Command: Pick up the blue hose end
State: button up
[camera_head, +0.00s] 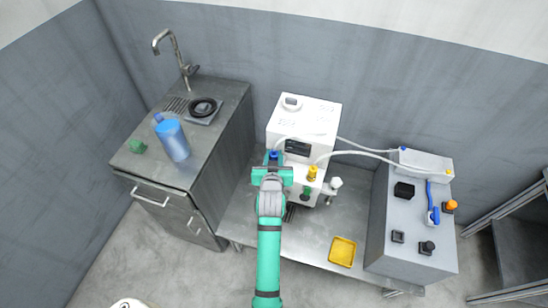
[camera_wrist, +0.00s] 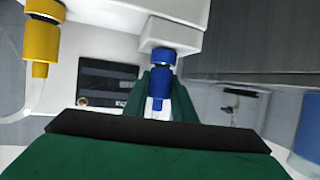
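The blue hose end (camera_wrist: 159,82) sits upright against a white block on the white machine (camera_head: 303,116). In the head view the blue hose end (camera_head: 273,155) shows just beyond my gripper (camera_head: 272,163). In the wrist view the green fingers of my gripper (camera_wrist: 162,92) stand close on both sides of it, with no clear gap, and look shut on it. Its lower part is partly hidden by the fingers and the dark palm edge.
A yellow connector (camera_wrist: 41,43) hangs beside the blue one; white hoses run right to a grey box (camera_head: 412,225) with knobs and another blue part (camera_head: 433,216). A yellow tray (camera_head: 342,251) lies on the metal table (camera_head: 300,235). A sink counter (camera_head: 222,110) with a blue bottle (camera_head: 172,138) stands left.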

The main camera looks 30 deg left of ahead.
jog(key=c, duration=0.4)
